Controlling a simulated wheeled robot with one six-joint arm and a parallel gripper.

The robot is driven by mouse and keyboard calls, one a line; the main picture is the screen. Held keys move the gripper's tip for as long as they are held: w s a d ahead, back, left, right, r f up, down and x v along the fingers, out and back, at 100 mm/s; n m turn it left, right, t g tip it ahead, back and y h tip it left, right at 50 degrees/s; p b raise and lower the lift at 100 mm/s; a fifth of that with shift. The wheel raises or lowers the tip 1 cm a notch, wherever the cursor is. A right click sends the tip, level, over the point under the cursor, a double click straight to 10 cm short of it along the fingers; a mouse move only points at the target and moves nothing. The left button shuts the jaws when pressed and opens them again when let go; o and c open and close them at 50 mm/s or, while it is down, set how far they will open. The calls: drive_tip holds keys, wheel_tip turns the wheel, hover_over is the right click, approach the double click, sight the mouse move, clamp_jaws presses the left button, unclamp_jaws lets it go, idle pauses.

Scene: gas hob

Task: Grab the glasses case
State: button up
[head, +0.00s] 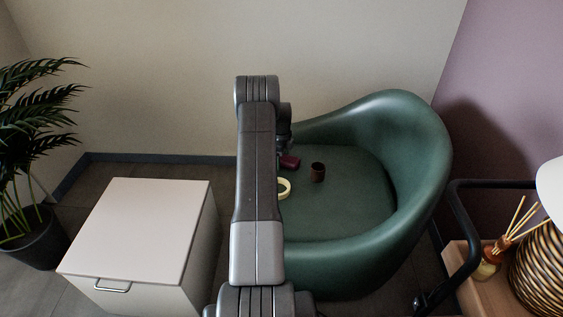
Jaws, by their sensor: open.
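A small dark red case (291,162), which looks like the glasses case, lies on the seat of the green armchair (345,225), towards its back left. Its left part is hidden behind my arm. My gripper (284,150) is partly hidden by my own arm. It is open and appears just above or beside the case; I cannot tell whether it touches it.
The chair's raised back curves around the right. A white cabinet (140,225) stands left, a trolley (468,285) right.

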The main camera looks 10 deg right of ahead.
drive_tip(key=shift+c, duration=0.5)
drive_tip(key=c, duration=1)
drive_tip(key=shift+r, duration=0.15)
